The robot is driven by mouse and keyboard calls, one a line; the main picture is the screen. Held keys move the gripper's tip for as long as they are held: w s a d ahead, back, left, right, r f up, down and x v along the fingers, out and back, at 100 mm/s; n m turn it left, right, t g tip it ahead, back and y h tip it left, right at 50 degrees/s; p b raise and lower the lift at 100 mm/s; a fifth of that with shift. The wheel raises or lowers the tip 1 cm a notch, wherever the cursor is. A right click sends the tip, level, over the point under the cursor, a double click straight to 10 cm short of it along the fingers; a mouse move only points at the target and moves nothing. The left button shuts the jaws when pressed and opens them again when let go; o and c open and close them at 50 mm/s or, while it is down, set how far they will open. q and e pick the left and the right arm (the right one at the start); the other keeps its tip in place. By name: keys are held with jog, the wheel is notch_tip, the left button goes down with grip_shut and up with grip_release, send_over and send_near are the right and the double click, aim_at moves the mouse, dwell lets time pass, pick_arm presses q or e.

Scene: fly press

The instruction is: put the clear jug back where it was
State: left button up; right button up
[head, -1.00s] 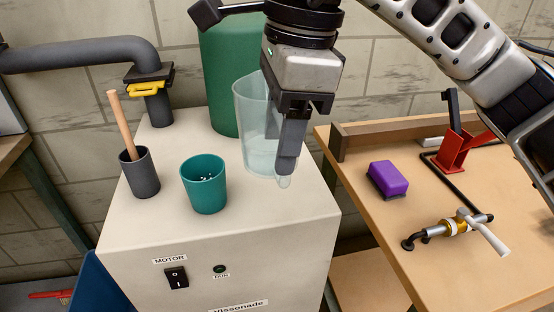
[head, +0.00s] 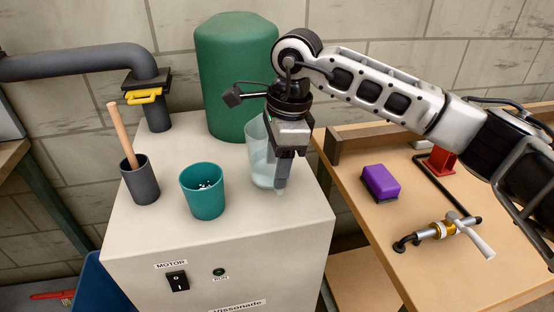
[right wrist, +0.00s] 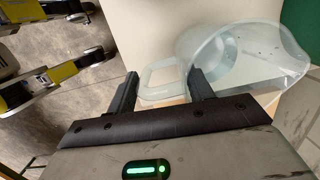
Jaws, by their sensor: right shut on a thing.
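The clear jug (head: 257,160) is upright at the right of the pale cabinet top (head: 155,225), in front of the green cylinder. I cannot tell whether its base touches the top. My right gripper (head: 279,185) points down on the jug's right side and hides part of it. In the right wrist view the jug (right wrist: 245,50) lies beyond the fingers, and its handle (right wrist: 160,80) is between the two fingers (right wrist: 163,92). The gripper is shut on the handle. The jug looks empty. My left gripper is not in view.
A teal cup (head: 203,195) with white bits inside and a dark cup (head: 139,183) with a wooden stick stand left of the jug. The green cylinder (head: 235,80) is behind. A wooden bench (head: 430,275) at the right bears a purple sponge (head: 381,182) and a valve fitting (head: 440,230).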

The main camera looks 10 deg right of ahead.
jog(key=shift+f, duration=0.3)
jog(key=shift+f, duration=0.2)
jog(key=o, duration=1.4)
jog(key=shift+o, duration=0.2)
